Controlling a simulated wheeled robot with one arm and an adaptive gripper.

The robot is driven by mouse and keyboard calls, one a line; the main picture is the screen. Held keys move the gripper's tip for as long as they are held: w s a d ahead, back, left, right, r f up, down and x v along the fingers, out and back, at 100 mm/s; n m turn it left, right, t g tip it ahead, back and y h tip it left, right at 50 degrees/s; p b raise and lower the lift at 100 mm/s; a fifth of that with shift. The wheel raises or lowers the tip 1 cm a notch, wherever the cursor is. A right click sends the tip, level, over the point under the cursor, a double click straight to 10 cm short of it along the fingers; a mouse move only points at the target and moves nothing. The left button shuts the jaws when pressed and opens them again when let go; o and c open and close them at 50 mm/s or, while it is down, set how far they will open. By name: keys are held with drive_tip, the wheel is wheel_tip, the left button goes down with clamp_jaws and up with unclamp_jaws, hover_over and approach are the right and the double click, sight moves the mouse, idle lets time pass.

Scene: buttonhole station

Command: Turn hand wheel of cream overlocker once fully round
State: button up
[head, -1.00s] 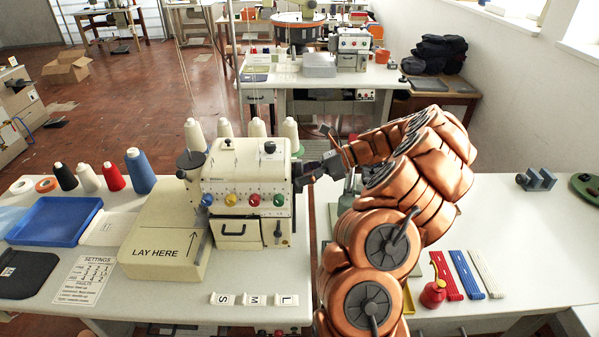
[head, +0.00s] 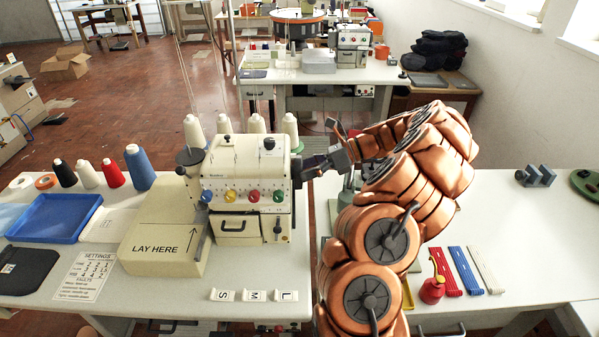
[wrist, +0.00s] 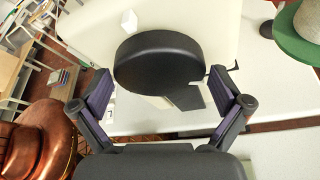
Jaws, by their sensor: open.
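The cream overlocker (head: 243,180) stands on the white table left of my arm, with several coloured dials on its front. Its black hand wheel (wrist: 158,62) is on the machine's right side. In the head view the wheel (head: 297,172) is mostly hidden behind my gripper. My gripper (head: 306,170) points left at the wheel. In the wrist view my gripper (wrist: 165,92) is open, with one finger on each side of the wheel's lower part. Whether the fingers touch the wheel I cannot tell.
Cones of thread (head: 256,127) stand behind the machine. A cream box marked LAY HERE (head: 160,250) is at its left. A red oil can (head: 432,290) and coloured strips (head: 467,270) lie right of my arm. The far right tabletop (head: 540,235) is mostly clear.

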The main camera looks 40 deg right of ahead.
drive_tip(key=v, duration=1)
drive_tip(key=shift+s, duration=0.15)
